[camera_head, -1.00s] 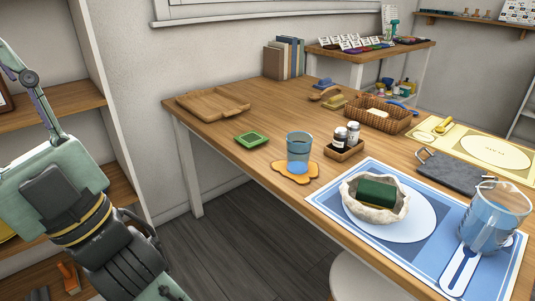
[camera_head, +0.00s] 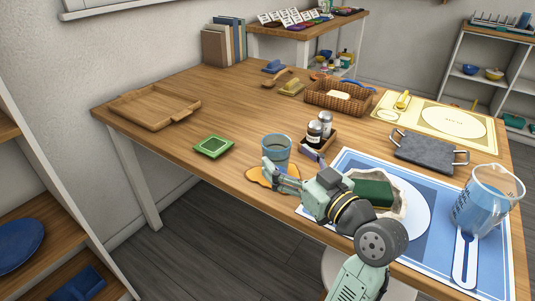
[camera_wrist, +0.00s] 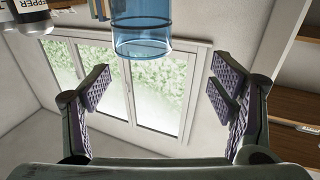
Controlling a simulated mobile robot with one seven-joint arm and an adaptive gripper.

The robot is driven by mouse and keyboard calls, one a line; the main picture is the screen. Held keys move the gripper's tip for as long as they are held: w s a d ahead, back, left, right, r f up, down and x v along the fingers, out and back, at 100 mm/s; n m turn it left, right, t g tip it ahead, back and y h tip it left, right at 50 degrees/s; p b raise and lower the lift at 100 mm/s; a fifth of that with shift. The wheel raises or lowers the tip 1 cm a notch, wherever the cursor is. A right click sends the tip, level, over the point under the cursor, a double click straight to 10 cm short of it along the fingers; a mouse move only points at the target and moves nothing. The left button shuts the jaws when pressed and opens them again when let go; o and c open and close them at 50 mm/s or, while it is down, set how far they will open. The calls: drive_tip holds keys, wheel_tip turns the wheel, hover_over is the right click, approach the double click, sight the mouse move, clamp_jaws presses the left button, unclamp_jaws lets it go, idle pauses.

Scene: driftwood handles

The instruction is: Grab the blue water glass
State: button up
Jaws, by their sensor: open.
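The blue water glass (camera_head: 276,148) stands upright on an orange coaster (camera_head: 258,174) near the table's front edge. My gripper (camera_head: 268,168) is in front of the glass in the head view and hides its lower part. In the wrist view the glass (camera_wrist: 141,28) shows at the top middle, beyond the fingertips. My gripper (camera_wrist: 160,92) is open there, its two padded fingers wide apart with nothing between them. The glass is apart from both fingers in that view.
A wooden caddy with shakers (camera_head: 319,137) stands close right of the glass. A placemat (camera_head: 424,188) with a bowl (camera_head: 398,206) and a measuring jug (camera_head: 484,205) lies farther right. A green dish (camera_head: 213,147) is to the left, with bare table around it.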

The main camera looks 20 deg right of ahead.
sight(269, 140)
drive_tip(key=shift+s+d+f, duration=0.35)
drive_tip(key=shift+s+d, duration=0.2)
drive_tip(key=shift+d, duration=0.05)
drive_tip(key=shift+s+d+f, duration=0.35)
drive_tip(key=shift+s+d, duration=0.15)
drive_tip(key=shift+d, duration=0.05)
drive_tip(key=p+x, duration=0.1)
drive_tip(key=x, duration=0.2)
drive_tip(key=p+x, duration=0.1)
drive_tip(key=x, duration=0.3)
drive_tip(key=p+x, duration=0.1)
drive_tip(key=x, duration=0.2)
drive_tip(key=shift+w+d+f, duration=0.15)
drive_tip(key=shift+w+f, duration=0.1)
drive_tip(key=shift+f, duration=0.05)
drive_tip(key=shift+c, duration=0.3)
drive_tip(key=c, duration=1.8)
